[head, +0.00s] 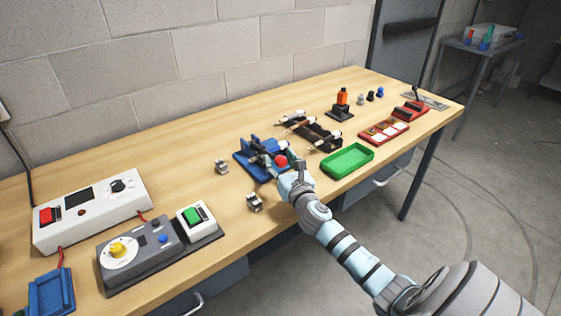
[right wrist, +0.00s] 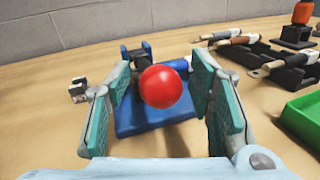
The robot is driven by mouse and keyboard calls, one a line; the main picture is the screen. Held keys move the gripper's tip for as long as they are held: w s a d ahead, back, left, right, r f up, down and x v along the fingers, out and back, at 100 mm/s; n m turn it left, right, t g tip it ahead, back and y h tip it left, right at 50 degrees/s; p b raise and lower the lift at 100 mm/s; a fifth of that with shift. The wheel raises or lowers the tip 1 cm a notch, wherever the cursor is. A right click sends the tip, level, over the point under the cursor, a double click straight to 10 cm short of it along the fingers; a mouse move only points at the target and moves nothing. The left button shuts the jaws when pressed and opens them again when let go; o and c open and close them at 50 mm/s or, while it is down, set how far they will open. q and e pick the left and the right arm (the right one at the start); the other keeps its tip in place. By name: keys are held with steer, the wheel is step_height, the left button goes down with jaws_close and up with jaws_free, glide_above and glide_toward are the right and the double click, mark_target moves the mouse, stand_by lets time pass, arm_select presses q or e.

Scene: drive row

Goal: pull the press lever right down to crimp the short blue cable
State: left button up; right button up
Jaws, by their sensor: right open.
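The blue press (head: 256,163) stands on the bench in the middle of the head view. Its lever ends in a red ball knob (head: 281,161). My right gripper (head: 287,174) is at the press, by the knob. In the right wrist view the red knob (right wrist: 165,87) lies between the two open teal-padded fingers (right wrist: 168,100), with gaps at both sides. The blue press base (right wrist: 155,115) shows behind it. My left gripper is not in view.
A black rack (head: 313,133) with several cables and a green tray (head: 347,160) stand right of the press. Small metal parts (head: 222,167) lie left of it. Control boxes (head: 92,210) fill the bench's left end. Bare wood lies behind the press.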

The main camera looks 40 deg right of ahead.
jaws_close()
steer(key=shift+s+f+b, duration=0.2)
steer(key=shift+f+b, duration=0.5)
steer(key=shift+f, duration=0.85)
steer(key=shift+c, duration=1.5)
jaws_free()
steer(key=o, duration=0.3)
steer(key=shift+w, duration=0.1)
